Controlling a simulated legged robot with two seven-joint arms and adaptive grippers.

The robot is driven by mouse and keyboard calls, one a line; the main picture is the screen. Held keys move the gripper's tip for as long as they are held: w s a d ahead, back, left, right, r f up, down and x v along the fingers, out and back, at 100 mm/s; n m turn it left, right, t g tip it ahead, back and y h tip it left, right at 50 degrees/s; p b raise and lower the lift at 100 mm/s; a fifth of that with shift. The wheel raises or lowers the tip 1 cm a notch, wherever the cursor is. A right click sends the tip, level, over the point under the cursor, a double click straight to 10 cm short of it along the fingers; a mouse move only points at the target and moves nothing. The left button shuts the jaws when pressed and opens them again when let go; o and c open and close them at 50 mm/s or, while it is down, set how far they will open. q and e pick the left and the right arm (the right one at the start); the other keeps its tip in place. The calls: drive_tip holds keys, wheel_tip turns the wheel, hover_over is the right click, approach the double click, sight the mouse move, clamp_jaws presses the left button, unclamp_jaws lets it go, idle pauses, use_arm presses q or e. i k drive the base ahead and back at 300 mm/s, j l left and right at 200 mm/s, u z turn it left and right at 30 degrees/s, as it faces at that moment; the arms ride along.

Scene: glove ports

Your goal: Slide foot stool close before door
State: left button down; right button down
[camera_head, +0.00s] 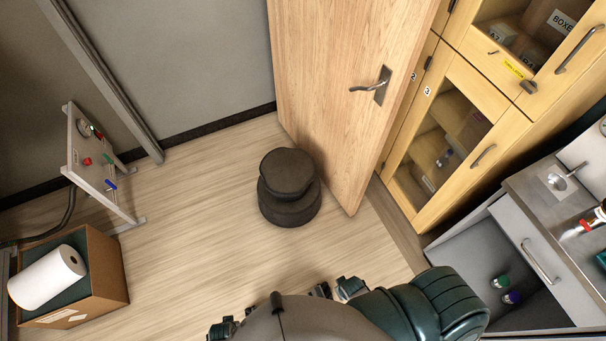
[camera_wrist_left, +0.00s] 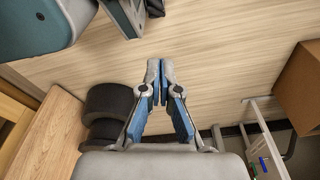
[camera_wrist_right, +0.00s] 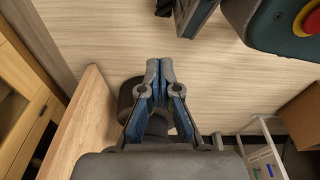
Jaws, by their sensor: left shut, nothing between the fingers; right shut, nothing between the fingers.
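The foot stool (camera_head: 288,187) is dark, round and two-stepped. It stands upright on the floor close to the face of the wooden door (camera_head: 335,80); whether they touch is unclear. The door stands open with a metal lever handle (camera_head: 376,87). My left gripper (camera_wrist_left: 160,70) is shut and empty, in front of the stool (camera_wrist_left: 106,100) in its wrist view. My right gripper (camera_wrist_right: 160,70) is shut and empty; it partly hides the stool (camera_wrist_right: 130,92) in its wrist view. In the head view my body hides most of both grippers.
Wooden cabinets (camera_head: 470,130) stand right of the door, and a grey counter with an open drawer (camera_head: 515,265) at lower right. A white panel stand (camera_head: 95,165) and a cardboard box (camera_head: 105,265) with a paper roll (camera_head: 47,277) are left. The floor left of the stool is clear.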

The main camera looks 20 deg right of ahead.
sight(289, 195)
drive_tip(key=i+j+z, duration=0.2)
drive_tip(key=z, duration=0.2)
drive_tip(key=i+j+z, duration=0.55)
drive_tip(key=j+z, duration=0.3)
drive_tip(key=i+j+z, duration=0.15)
drive_tip(key=j+z, duration=0.15)
drive_tip(key=z, duration=0.15)
drive_tip(key=j+z, duration=0.4)
drive_tip(key=i+j, duration=0.05)
drive_tip(key=j, duration=0.05)
